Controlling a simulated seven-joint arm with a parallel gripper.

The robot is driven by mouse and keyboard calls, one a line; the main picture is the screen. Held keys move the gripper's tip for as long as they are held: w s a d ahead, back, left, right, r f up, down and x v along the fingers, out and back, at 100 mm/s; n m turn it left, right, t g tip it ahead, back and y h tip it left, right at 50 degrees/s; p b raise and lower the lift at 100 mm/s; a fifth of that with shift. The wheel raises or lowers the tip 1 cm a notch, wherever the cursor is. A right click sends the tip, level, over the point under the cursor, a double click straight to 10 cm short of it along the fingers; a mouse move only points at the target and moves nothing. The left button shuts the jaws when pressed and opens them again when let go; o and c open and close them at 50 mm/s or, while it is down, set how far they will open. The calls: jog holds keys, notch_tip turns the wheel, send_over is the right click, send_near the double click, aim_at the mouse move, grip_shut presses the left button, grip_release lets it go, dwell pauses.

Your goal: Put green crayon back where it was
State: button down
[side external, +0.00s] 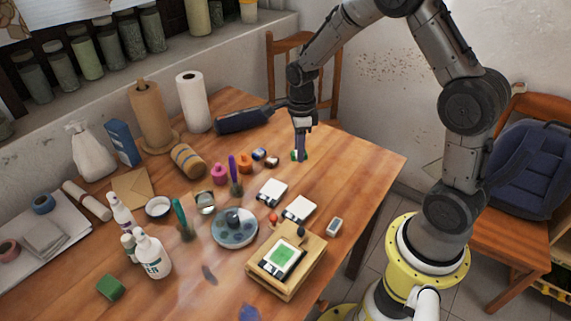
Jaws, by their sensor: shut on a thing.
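My gripper (299,154) points down over the back right part of the wooden table, to the right of several small coloured objects. It is shut on a small green thing, which appears to be the green crayon (306,155). Only bits of green show at the sides of the fingertips; the fingers hide the rest. I cannot tell whether the crayon touches the table or hangs just above it.
Close left of my gripper are small jars (259,155), an orange roll (245,163) and a pink roll (219,174). The table's right part (360,165) is clear.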

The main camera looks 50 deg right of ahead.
send_over(285, 173)
notch_tip(285, 173, down, 6)
jog(key=shift+d+f, duration=0.1)
jog(key=shift+f, duration=1.5)
jog(key=shift+f, duration=0.15)
jog(key=c, duration=0.6)
grip_release()
